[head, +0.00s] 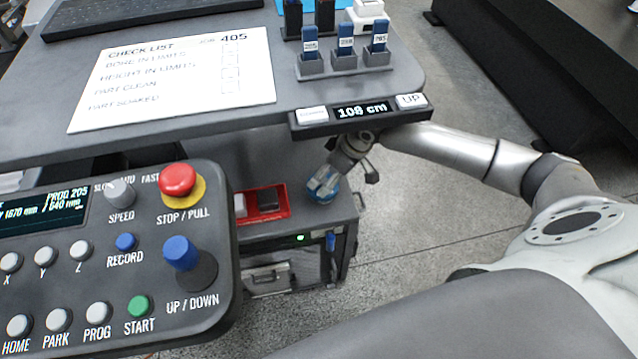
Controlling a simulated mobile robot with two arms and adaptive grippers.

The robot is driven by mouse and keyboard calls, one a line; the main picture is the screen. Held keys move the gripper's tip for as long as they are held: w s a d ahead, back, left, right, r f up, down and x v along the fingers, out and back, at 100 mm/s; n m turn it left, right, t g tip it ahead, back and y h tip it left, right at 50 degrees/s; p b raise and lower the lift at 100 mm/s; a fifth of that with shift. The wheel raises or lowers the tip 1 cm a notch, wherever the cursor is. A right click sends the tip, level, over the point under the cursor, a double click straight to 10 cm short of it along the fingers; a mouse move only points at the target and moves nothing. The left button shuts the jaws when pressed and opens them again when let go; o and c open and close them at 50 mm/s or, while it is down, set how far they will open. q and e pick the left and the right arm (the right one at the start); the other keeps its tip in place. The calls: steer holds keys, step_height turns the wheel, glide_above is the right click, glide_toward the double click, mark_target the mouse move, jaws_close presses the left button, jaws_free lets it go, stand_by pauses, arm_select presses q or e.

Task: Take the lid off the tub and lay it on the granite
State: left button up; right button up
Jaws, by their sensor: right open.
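My right arm comes in from the right and reaches under the desk edge. Its gripper (322,184) is small in the picture, open, and points down over the top of a low dark cabinet. A small round blue thing (328,197) shows at the fingertips; I cannot tell whether it is the tub's lid, or whether the fingers touch it. I cannot make out a tub or a clear granite surface in this view. My left gripper is not in view.
The grey desk (275,133) carries a check list (175,80), blue-tagged holders (345,50) and a height display (362,110), close above my right wrist. A control panel (120,260) fills the lower left.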

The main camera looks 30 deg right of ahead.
mark_target(323, 184)
steer(key=shift+d+x, duration=0.1)
steer(key=shift+x, duration=1.6)
steer(key=shift+d+x, duration=0.15)
steer(key=shift+x, duration=1.55)
steer(key=shift+w, duration=0.2)
steer(key=shift+c, duration=0.3)
steer(key=c, duration=1)
